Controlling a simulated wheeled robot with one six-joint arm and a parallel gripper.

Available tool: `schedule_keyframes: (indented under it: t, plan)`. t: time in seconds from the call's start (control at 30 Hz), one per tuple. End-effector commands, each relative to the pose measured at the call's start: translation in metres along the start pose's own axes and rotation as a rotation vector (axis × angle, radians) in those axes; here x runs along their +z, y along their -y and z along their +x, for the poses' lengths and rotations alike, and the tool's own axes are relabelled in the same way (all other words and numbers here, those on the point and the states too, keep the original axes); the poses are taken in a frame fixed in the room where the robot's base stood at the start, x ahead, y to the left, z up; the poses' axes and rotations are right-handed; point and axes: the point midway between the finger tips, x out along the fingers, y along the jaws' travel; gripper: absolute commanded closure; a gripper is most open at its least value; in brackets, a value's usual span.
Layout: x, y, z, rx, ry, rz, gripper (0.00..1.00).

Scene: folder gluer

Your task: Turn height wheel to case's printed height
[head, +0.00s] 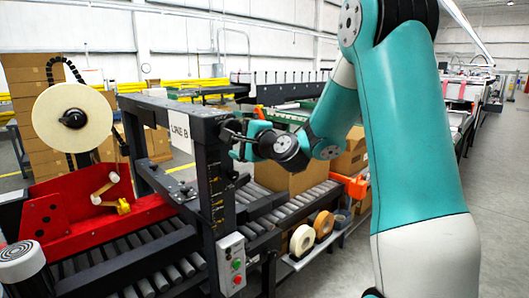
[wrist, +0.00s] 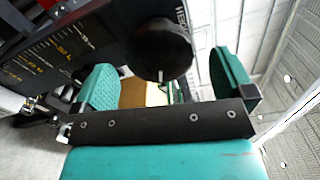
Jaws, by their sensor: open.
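The height wheel (wrist: 160,48) is a dark round knob in the wrist view, in front of a black plate with a yellow-marked height scale (wrist: 55,52). My gripper (wrist: 166,76) is open, its teal fingers apart on either side of the knob. I cannot tell whether either finger touches it. In the head view my gripper (head: 247,141) is at the top of the machine's dark post (head: 214,190), beside the LINE 8 sign (head: 180,133). A brown case (head: 290,178) sits on the rollers behind the post. No printed height is readable on it.
A red tape head (head: 75,210) with a large tape roll (head: 72,118) stands at the left. A button box (head: 231,264) is on the post's front. Loose tape rolls (head: 302,240) lie on a shelf at the right. The grey floor at the right is clear.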

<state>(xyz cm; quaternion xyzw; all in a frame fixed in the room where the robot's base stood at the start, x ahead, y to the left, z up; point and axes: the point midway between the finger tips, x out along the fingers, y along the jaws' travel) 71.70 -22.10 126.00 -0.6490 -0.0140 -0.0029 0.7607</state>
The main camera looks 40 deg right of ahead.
Motion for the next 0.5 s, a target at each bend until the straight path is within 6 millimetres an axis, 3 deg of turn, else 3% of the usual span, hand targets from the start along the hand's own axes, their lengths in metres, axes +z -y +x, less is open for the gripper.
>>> schedule_keyframes:
  t: [0.03, 0.3, 0.5]
  plan:
    - [-0.002, -0.007, -0.015, -0.002, -0.005, 0.0, 0.0]
    - [-0.002, -0.005, -0.083, -0.003, -0.006, -0.002, 0.0]
    - [-0.001, -0.003, -0.115, -0.003, -0.003, -0.001, 0.0]
